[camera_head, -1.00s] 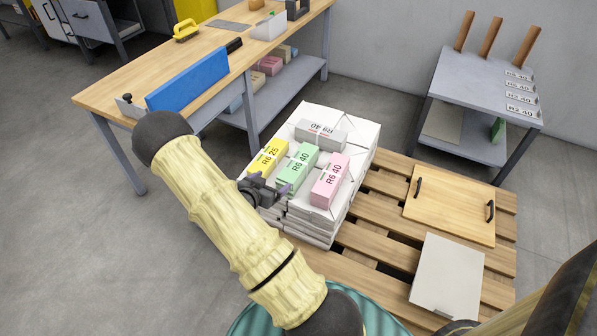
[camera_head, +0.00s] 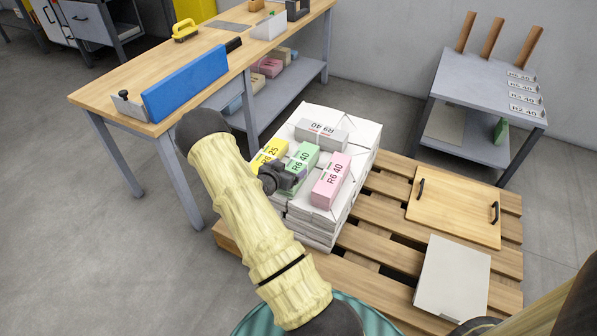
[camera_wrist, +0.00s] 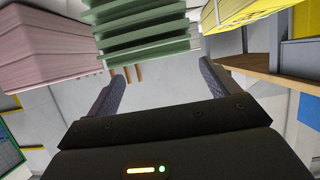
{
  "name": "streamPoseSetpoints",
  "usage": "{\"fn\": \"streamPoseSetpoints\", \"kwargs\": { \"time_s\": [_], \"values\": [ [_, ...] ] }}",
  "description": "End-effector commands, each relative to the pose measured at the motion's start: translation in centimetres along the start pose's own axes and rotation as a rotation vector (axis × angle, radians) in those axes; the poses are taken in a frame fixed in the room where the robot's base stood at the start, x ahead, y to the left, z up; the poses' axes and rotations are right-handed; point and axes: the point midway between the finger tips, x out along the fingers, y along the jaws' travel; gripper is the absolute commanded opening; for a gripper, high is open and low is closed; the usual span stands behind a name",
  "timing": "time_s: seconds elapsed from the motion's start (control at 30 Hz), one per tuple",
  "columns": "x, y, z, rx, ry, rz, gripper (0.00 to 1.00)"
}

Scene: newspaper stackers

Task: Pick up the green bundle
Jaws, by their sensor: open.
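The green bundle (camera_head: 303,158), labelled R6 40, lies on the stack of white newspapers (camera_head: 345,205) between the yellow bundle (camera_head: 268,153) and the pink bundle (camera_head: 331,181). My gripper (camera_head: 294,178) is at the near end of the green bundle and covers part of it in the head view. In the wrist view the layered end of the green bundle (camera_wrist: 143,30) is ahead of my open gripper (camera_wrist: 161,75), roughly between the lines of its two fingers. The pink bundle (camera_wrist: 50,45) is at left there and the yellow one (camera_wrist: 235,12) at right. I cannot tell whether the fingers touch anything.
A grey bundle (camera_head: 320,131) lies behind on the same stack. The stack stands on a wooden pallet (camera_head: 385,235), with a wooden board (camera_head: 455,208) and a pale slab (camera_head: 452,278) at right. A workbench (camera_head: 130,85) stands at left, a grey side table (camera_head: 465,90) at back right.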

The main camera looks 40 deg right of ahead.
Motion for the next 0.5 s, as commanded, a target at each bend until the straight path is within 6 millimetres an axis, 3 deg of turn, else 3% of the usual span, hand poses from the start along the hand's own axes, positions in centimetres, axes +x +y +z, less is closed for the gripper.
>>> {"fn": "streamPoseSetpoints", "kwargs": {
  "time_s": [0.33, 0.5],
  "values": [
    [0.3, 0.0, -0.1, 0.000, 0.001, -0.001, 0.87],
    [1.9, 0.0, 0.2, 0.002, 0.002, 0.000, 0.87]
  ]
}}
